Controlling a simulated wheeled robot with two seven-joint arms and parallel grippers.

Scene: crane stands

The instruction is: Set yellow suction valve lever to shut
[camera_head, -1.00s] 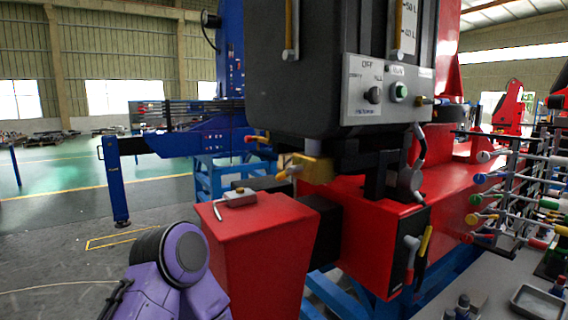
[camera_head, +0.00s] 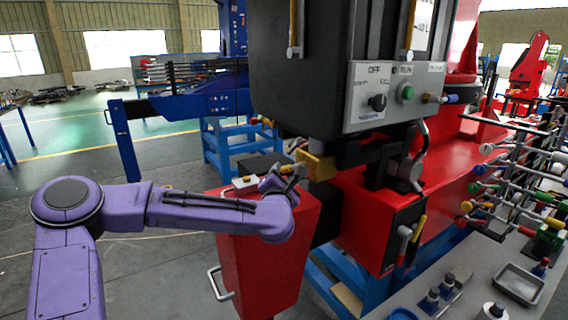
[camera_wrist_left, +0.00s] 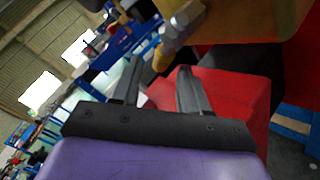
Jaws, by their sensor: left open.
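A yellow valve block (camera_head: 318,166) sits under the black tank, with a short yellow-tipped lever (camera_head: 290,169) pointing left from it. In the left wrist view the yellow block (camera_wrist_left: 245,22) fills the top right, and the grey and yellow lever (camera_wrist_left: 176,38) slants down-left from it. My left gripper (camera_head: 284,178) is at the lever, partly hidden behind its own wrist in the head view. In the wrist view its two dark fingers (camera_wrist_left: 157,82) are apart with nothing between them; the lever is just beyond their tips. My right gripper is not in view.
The black tank (camera_head: 310,95) hangs just above the valve. A red box (camera_head: 262,260) with a metal handle stands below my left wrist. A panel with red and yellow handles (camera_head: 419,229) is to the right. A rack of coloured levers (camera_head: 500,185) stands far right.

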